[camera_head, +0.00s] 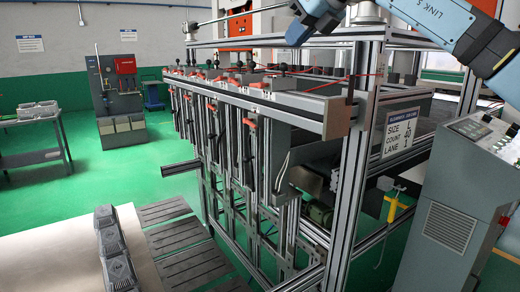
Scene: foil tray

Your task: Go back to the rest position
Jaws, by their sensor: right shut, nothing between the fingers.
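My right arm comes in from the upper right, a blue-grey link marked LINK 5. My right gripper (299,32) is at its end near the top edge, in front of the upper part of the metal frame machine. It looks shut and holds nothing that I can see; its fingertips are small and hard to make out. My left gripper is not in view. A row of dark grey trays or blocks (116,250) lies on the pale table (50,250) at the lower left, far from the right gripper.
The aluminium frame machine (350,180) with several upright lanes fills the middle. A grey control cabinet (455,215) stands at the right. Slatted dark panels (180,240) lie beside the pale table. A side table (30,158) stands at the left. Green floor is open between.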

